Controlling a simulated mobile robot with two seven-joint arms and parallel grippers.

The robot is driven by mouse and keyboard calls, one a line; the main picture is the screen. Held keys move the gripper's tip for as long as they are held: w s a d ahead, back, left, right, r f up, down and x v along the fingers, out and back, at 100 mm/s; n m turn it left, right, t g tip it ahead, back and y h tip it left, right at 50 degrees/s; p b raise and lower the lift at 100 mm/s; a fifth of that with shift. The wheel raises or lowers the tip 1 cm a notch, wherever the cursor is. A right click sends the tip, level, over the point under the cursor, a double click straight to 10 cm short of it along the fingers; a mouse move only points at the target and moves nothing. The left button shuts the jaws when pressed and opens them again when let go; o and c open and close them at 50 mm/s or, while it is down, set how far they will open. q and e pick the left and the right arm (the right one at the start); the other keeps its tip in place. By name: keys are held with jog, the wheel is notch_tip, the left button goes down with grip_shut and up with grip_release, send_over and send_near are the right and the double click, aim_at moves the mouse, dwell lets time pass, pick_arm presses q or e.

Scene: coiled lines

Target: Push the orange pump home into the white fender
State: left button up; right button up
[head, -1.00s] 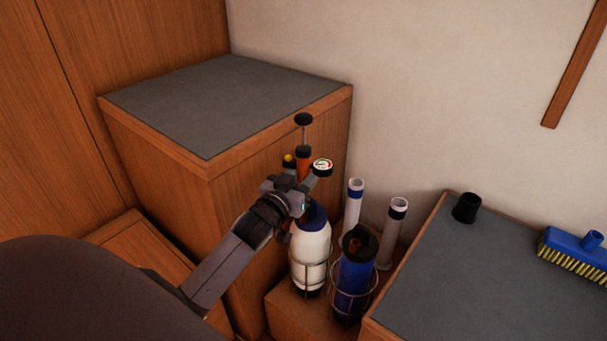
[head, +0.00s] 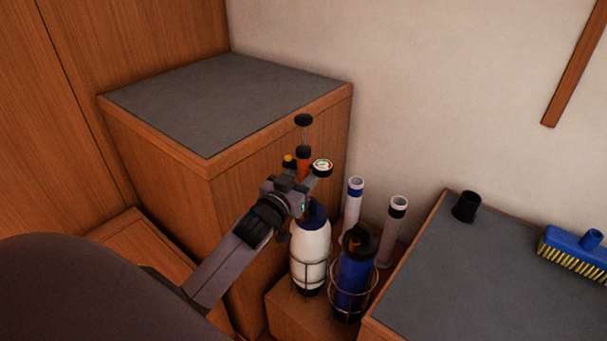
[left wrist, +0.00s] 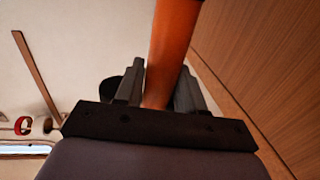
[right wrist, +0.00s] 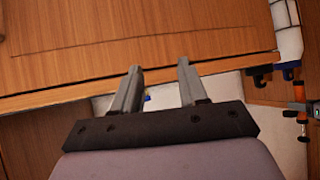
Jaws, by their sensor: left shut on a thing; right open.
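The orange pump (head: 303,163) stands upright with a black handle on top and a round gauge (head: 322,168) beside it. My left gripper (head: 297,197) is shut on its orange barrel, which also shows between the fingers in the left wrist view (left wrist: 172,55). The white fender (head: 311,246), with a blue top, stands in a wire ring just below the gripper. The pump's lower end is hidden behind my gripper, so I cannot tell how it meets the fender. My right gripper (right wrist: 159,72) is open and empty, in the right wrist view only.
A blue fender (head: 355,275) in a ring stands close to the right. Two pale tubes (head: 353,205) (head: 396,225) stand behind. A tall grey-topped cabinet (head: 225,95) rises behind the gripper. The right counter (head: 455,280) holds a black cup (head: 466,207) and a blue brush (head: 578,250).

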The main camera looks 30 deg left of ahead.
pick_arm(q)
jog(key=shift+f+b, duration=0.75)
jog(key=shift+f, duration=0.45)
dwell(0.4)
jog(key=o, duration=1.2)
jog(key=shift+s, duration=0.15)
jog(key=shift+s+d+p, duration=0.15)
jog(key=shift+s+p, duration=0.1)
jog(key=shift+s, duration=1.45)
jog(key=shift+s+d+p, duration=0.15)
jog(key=shift+s+p, duration=0.05)
jog(key=shift+s, duration=1.5)
